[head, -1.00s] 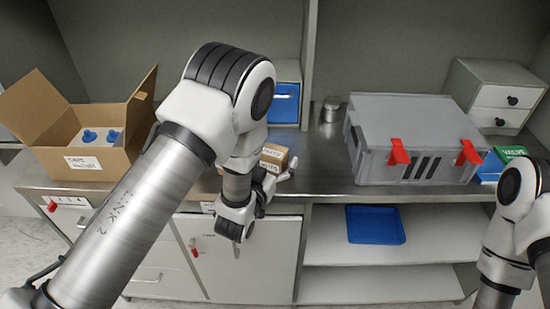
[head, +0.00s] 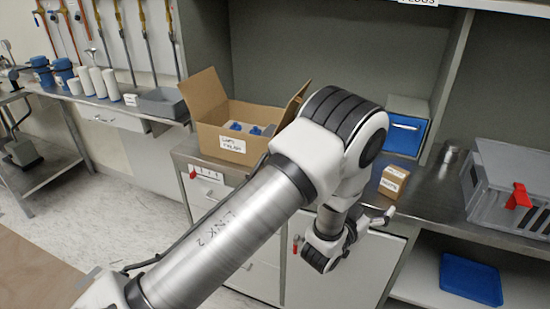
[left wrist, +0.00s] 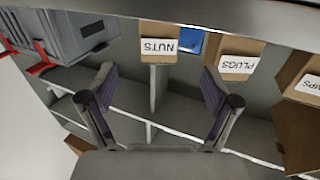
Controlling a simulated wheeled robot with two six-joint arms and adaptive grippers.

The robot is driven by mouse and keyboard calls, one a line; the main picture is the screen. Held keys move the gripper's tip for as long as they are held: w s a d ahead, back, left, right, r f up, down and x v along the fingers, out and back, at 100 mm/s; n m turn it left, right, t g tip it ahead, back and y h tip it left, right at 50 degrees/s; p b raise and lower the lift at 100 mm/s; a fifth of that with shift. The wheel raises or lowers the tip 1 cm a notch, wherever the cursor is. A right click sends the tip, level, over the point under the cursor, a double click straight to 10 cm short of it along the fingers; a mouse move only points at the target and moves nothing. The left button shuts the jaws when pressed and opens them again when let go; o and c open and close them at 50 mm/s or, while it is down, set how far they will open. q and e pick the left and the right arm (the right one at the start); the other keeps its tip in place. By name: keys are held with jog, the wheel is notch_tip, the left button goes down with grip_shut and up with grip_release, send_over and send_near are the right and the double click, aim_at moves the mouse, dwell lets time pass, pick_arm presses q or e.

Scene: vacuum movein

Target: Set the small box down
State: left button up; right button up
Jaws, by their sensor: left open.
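The small brown cardboard box (head: 393,182) with a white label stands on the metal counter near its front edge in the head view. My left gripper (head: 384,216) is in front of the counter, just below and apart from the box in the picture. In the left wrist view the fingers of my left gripper (left wrist: 156,88) are spread wide with nothing between them. That view also shows brown boxes with white labels, one reading NUTS (left wrist: 159,42) and one reading PLUGS (left wrist: 238,62). I cannot tell whether one of these is the small box. My right gripper is not in view.
An open carton (head: 238,148) with blue-topped items stands left on the counter (head: 440,185). A grey case (head: 508,195) is at the right, with a metal jar (head: 450,155) beside it. A blue drawer (head: 405,135) is behind. A blue tray (head: 470,279) lies on the lower shelf.

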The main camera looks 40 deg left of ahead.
pick_arm(q)
jog(key=s+a+f+n+g+y, duration=0.1)
jog(key=s+a+f+g, duration=0.1)
jog(key=s+f+g, duration=0.35)
jog(key=s+a+f+g+y, duration=0.1)
jog(key=s+a+f+g, duration=0.15)
jog(key=s+f, duration=0.65)
jog(key=s+a+f+g, duration=0.1)
jog(key=s+f+g, duration=0.4)
jog(key=s, duration=0.7)
jog(key=s+a+f+g, duration=0.2)
jog(key=s+f+g, duration=0.2)
jog(key=s, duration=0.8)
notch_tip(320, 180, down, 2)
jog(key=shift+s+f+n+g, duration=0.15)
jog(key=shift+s+n+g, duration=0.25)
